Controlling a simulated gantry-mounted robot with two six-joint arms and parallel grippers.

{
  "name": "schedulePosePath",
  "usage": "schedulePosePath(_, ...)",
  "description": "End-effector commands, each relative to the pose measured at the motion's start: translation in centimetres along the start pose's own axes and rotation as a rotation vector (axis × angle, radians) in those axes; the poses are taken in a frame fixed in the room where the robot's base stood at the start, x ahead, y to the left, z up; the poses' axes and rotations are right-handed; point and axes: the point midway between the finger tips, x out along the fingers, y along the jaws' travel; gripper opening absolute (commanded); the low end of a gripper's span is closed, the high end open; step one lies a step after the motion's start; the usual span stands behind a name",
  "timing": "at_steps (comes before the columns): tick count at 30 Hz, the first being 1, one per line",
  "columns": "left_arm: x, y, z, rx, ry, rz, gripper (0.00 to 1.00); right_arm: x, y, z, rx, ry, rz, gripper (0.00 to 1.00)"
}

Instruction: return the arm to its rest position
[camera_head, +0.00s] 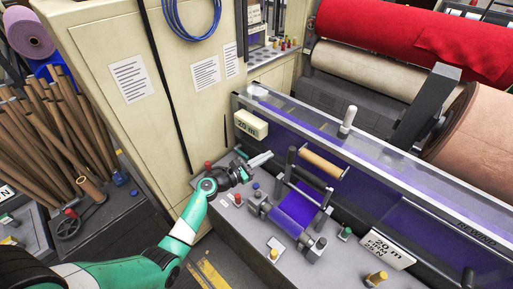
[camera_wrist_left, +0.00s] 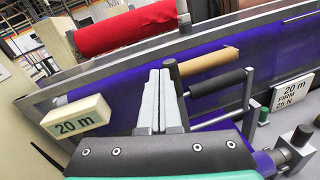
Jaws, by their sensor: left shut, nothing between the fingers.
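My left arm (camera_head: 186,226), green, white and black, reaches in from the bottom left of the head view. Its gripper (camera_head: 262,158) is shut and empty, above the grey bench beside the purple felt machine. In the left wrist view the two pale fingers (camera_wrist_left: 160,95) lie side by side, pointing at the purple panel. The fingers appear apart from the black-handled bar (camera_wrist_left: 218,96) to their right. My right gripper is in neither view.
A purple felt roller (camera_head: 294,209) and a tan roll (camera_head: 321,164) stand right of the gripper. A cream "20 m" block (camera_head: 251,124) is just beyond it. A cream cabinet (camera_head: 150,60) stands behind the arm. Cardboard tubes (camera_head: 60,120) fill the left side.

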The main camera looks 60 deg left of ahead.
Motion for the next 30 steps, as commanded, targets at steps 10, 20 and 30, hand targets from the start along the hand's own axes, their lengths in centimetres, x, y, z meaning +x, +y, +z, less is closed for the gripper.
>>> schedulePosePath(10, -3.2, 0.8, 2.9, -0.002, 0.001, 0.001, 0.0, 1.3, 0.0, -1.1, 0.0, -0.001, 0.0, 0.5)
schedulePosePath(20, -3.1, 0.8, 2.9, -0.002, 0.0, 0.0, 0.0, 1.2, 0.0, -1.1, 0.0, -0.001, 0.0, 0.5)
schedulePosePath(30, 2.4, -8.1, 13.8, 0.068, -0.204, -0.204, 0.0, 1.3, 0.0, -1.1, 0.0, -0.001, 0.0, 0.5)
